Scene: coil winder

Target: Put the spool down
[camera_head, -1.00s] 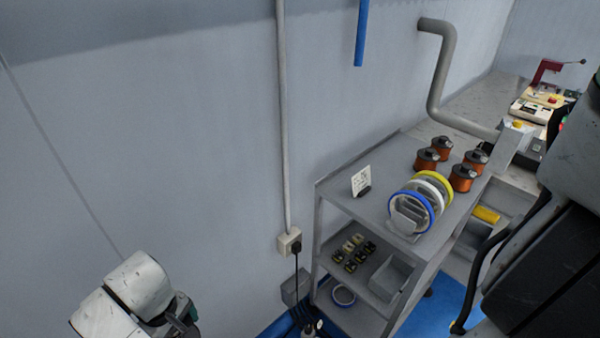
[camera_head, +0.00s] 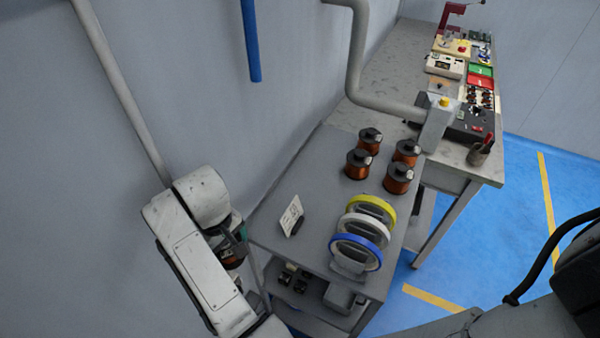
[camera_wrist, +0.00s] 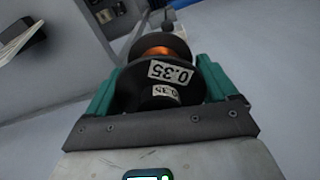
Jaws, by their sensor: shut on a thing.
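My gripper (camera_wrist: 152,88) is shut on a spool (camera_wrist: 160,78) with black flanges, copper wire and white labels reading 0.35. The teal fingers press on both sides of it. In the head view the held spool (camera_head: 231,262) is mostly hidden behind my white arm, at the left edge of a grey cart (camera_head: 318,232). I cannot tell whether it touches anything there. Several other copper spools (camera_head: 358,165) with black tops stand upright on the cart's top, toward the back.
On the cart's top, a small white card (camera_head: 291,216) stands at the left, and yellow, white and blue rolls (camera_head: 356,250) sit in a rack at the front. A grey duct (camera_head: 354,70) hangs above. A cluttered workbench (camera_head: 385,62) stands behind. Bare top lies between card and spools.

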